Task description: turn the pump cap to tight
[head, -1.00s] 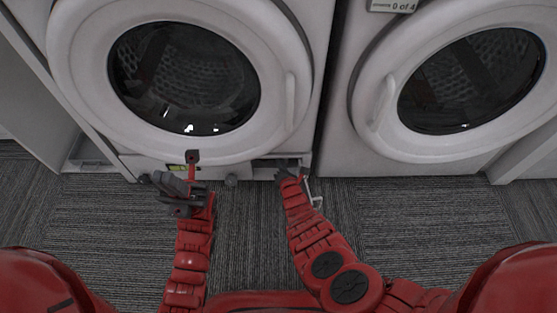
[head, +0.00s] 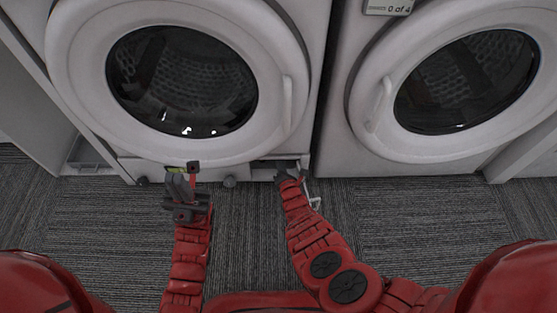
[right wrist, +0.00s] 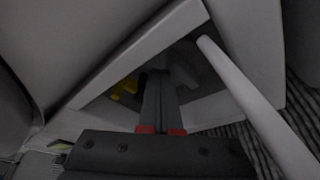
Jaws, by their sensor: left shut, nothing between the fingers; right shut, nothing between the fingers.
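The left washing machine (head: 90,115) has an open hatch (head: 262,165) low on its front, right of centre. My right gripper (head: 290,171) reaches into this hatch. In the right wrist view my right gripper's dark fingers (right wrist: 160,95) are together and point into the dark recess. No pump cap can be made out clearly; the recess is dark and the fingers cover its middle. A small yellow part (right wrist: 125,88) shows inside, left of the fingers. My left gripper (head: 178,180) is shut and empty, in front of the machine's lower edge, left of the hatch.
A pale flap (right wrist: 255,105) stands open at the right of the hatch, close to my right gripper. A second washing machine (head: 352,155) stands to the right with its round door shut. Striped carpet (head: 400,215) in front is clear.

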